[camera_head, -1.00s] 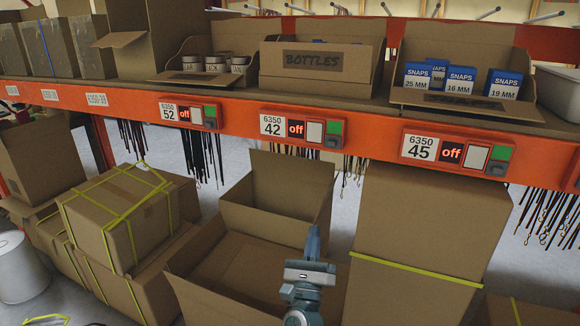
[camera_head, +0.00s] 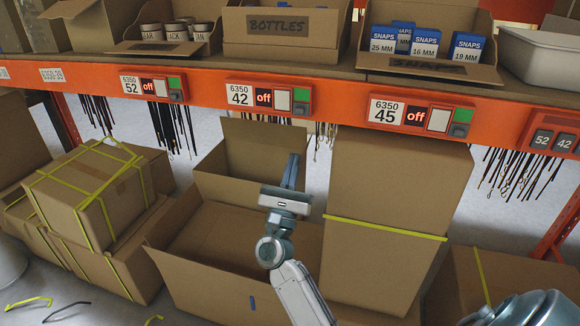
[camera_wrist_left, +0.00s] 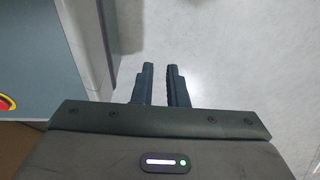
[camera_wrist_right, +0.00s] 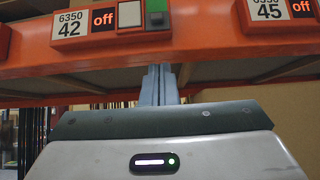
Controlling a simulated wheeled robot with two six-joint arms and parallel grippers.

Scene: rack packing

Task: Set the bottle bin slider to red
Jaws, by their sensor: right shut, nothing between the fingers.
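The bottles bin (camera_head: 291,30) is a cardboard box marked BOTTLES on the shelf. Below it, the control unit on the orange beam has a label 42 (camera_head: 240,95), a display reading off (camera_head: 264,97), a pale button and a slider (camera_head: 301,102). The slider's dark grey knob is at the lower end, with green showing above it. My right gripper (camera_head: 292,160) is shut and empty, fingers pointing up, below that unit and apart from it. The slider (camera_wrist_right: 157,18) is above the fingertips (camera_wrist_right: 158,70) in the right wrist view. My left gripper (camera_wrist_left: 160,75) is open and empty over pale floor.
Similar units labelled 52 (camera_head: 131,85) and 45 (camera_head: 387,111) flank unit 42 on the beam. Dark cords (camera_head: 172,130) hang below it. An open cardboard box (camera_head: 250,160) and a tall box (camera_head: 385,270) stand under the shelf around my right arm.

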